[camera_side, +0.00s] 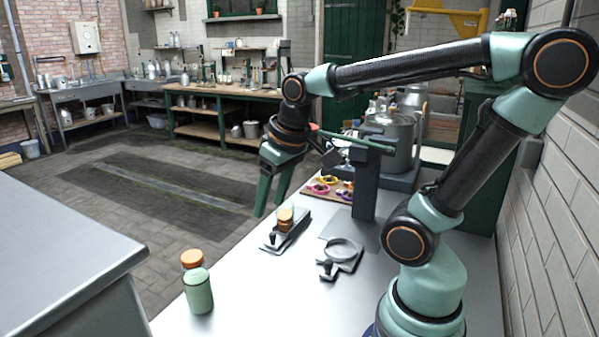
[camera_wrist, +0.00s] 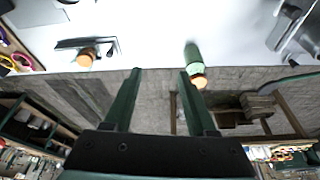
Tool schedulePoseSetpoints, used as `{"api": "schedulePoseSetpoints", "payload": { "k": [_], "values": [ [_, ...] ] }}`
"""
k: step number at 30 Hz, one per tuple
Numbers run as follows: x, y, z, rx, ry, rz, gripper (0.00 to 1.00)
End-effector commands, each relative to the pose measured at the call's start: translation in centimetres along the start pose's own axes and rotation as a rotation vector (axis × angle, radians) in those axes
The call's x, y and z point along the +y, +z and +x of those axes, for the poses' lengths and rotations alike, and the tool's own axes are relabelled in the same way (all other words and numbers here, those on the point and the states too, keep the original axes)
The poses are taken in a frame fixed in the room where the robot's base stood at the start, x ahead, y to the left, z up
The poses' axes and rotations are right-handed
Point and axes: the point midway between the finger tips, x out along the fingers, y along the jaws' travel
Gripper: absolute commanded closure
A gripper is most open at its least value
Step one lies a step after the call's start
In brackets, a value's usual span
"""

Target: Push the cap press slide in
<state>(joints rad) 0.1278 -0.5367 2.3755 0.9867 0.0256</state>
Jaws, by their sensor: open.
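The cap press has a dark upright column (camera_side: 364,190) with a green arm on top, above a flat grey plate. A grey piece with a round ring (camera_side: 341,251) and a small front handle sits at the plate's front; it looks like the slide. A dark low fixture (camera_side: 287,235) holds a small orange-capped piece (camera_side: 285,216); the fixture also shows in the wrist view (camera_wrist: 70,43). My gripper (camera_side: 268,208) is open and empty, pointing down near the table's far left edge, left of the press and apart from the slide. Its fingers show in the wrist view (camera_wrist: 160,74).
A green bottle with an orange cap (camera_side: 198,290) stands at the table's front left, also in the wrist view (camera_wrist: 193,58). A tray of coloured rings (camera_side: 312,192) and a large metal can (camera_side: 402,140) stand behind. Bare tabletop (camera_side: 270,300) lies in front.

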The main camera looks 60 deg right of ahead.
Motion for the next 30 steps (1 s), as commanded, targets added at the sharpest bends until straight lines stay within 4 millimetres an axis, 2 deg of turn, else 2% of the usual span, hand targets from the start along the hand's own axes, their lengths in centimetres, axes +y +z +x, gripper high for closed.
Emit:
{"api": "schedulePoseSetpoints", "payload": {
  "k": [9,18,24,30],
  "values": [
    [7.5,-0.1,3.4,-0.310,0.052,0.277,0.43],
    [14.4,2.3,7.1,-0.592,0.044,0.539,0.43],
    [16.5,3.5,8.3,-0.682,0.030,0.621,0.43],
    [16.6,4.3,9.2,-0.696,0.027,0.632,0.43]
  ]
}}
